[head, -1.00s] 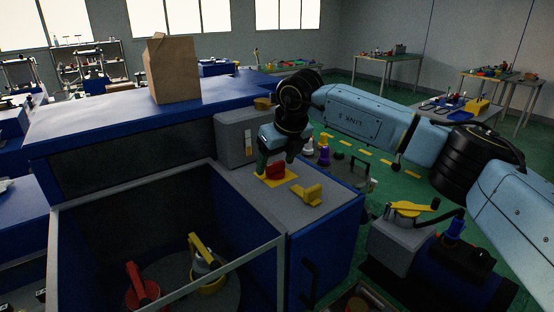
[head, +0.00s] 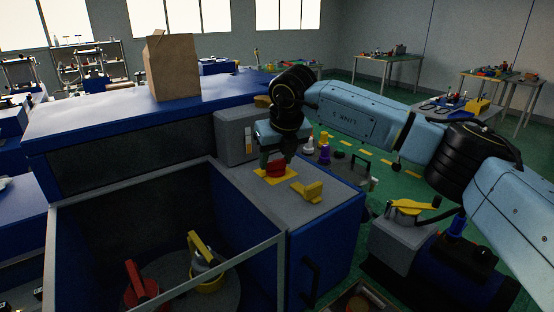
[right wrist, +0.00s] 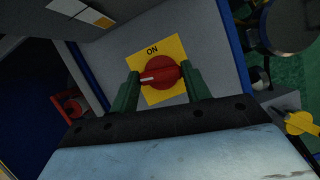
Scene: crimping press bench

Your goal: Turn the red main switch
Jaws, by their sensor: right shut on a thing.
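The red main switch (head: 276,169) is a round red knob on a square yellow plate (head: 263,177) on the grey bench top. In the right wrist view the switch (right wrist: 160,71) has a white mark on its left side, and the yellow plate (right wrist: 172,46) carries the word ON at its top edge. My right gripper (head: 277,164) reaches down from above, its green fingers on either side of the knob. It is shut on the knob in the right wrist view (right wrist: 161,80). My left gripper is not in view.
A grey box (head: 235,136) stands behind on the left. The open framed bay at front left holds a red lever (head: 140,287) and a yellow lever (head: 203,250). A paper bag (head: 172,68) stands further back.

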